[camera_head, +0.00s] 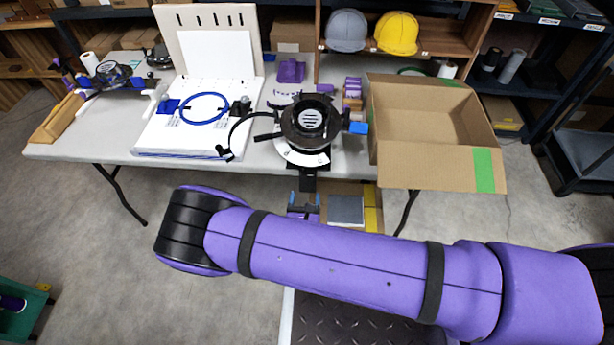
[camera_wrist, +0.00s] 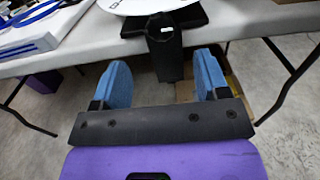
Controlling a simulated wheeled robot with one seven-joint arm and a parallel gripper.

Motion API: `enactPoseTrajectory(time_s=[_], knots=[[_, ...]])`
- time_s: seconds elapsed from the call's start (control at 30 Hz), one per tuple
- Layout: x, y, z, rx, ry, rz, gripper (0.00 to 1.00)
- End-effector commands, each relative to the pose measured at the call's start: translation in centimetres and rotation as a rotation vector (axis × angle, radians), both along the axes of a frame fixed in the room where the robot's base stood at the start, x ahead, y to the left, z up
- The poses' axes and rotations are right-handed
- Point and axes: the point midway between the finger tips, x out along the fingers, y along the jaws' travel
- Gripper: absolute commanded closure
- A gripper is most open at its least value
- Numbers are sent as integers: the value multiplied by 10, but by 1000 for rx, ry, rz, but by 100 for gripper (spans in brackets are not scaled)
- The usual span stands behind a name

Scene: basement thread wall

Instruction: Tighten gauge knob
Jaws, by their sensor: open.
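A black round device (camera_head: 308,122) with a slotted light face stands on a white disc at the table's front edge in the head view. A black block (camera_head: 308,180) juts out below the disc; in the wrist view the block (camera_wrist: 165,50) lies ahead between my fingers, apart from them. The disc's edge (camera_wrist: 140,6) shows at the top there. My gripper (camera_wrist: 162,60) is open and empty, its two blue fingers spread. In the head view my gripper (camera_head: 304,200) is small, below and in front of the table edge. I cannot tell which part is the gauge knob.
On the grey table (camera_head: 90,148), a white board (camera_head: 190,140) with a blue hose ring (camera_head: 204,108) stands left of the device. An open cardboard box (camera_head: 425,115) is at the right. A box with a grey pad (camera_head: 346,210) is below the table.

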Motion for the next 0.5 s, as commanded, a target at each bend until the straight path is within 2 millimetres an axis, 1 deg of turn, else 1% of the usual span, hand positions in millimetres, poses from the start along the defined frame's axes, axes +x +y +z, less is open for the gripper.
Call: enactPoseTrajectory(time_s=[0.03,0.1,0.3,0.5], knots=[[10,0,0,1,-2,-2,32],[22,0,0,1,-2,-2,32],[56,-1,0,2,-2,-2,32],[78,0,0,2,-1,-1,32]])
